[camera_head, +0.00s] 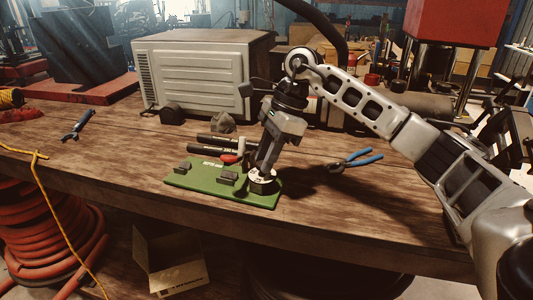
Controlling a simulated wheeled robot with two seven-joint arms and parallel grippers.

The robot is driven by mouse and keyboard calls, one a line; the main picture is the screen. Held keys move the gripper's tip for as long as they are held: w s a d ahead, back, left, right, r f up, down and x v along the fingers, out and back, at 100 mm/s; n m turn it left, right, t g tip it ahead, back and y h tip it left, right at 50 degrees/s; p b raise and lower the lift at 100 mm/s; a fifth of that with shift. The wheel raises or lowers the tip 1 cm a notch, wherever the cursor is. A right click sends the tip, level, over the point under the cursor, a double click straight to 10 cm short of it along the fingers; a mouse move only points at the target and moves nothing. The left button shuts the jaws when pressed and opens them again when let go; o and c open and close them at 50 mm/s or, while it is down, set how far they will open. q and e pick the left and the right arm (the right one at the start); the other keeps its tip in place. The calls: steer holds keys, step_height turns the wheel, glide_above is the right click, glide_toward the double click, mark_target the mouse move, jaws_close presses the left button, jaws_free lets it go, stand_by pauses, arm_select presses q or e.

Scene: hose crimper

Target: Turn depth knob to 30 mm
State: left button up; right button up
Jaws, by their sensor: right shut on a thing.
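A green board (212,189) lies on the wooden bench near its front edge, with small dark blocks and fittings on it. At its right end is a round knob (262,185) with a pale top face and a dark side. My right gripper (262,171) reaches down from above with its fingers at the knob and is shut on it. The fingers partly cover the knob, and its markings are too small to read. My left gripper is not in view.
Blue-handled pliers (355,160) lie right of the board. Black hose pieces (213,144) lie behind it. A grey metal box (195,72) stands at the back. The bench (110,150) left of the board is mostly clear. An open cardboard box (170,262) sits below.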

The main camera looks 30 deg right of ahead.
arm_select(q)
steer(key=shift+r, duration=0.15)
arm_select(e)
steer(key=shift+n, duration=0.7)
steer(key=o, duration=1)
arm_select(q)
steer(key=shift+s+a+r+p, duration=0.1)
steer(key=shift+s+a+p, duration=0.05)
steer(key=shift+p, duration=0.6)
arm_select(e)
steer(key=w+v, duration=0.1)
steer(key=v, duration=1.5)
steer(key=shift+s, duration=0.15)
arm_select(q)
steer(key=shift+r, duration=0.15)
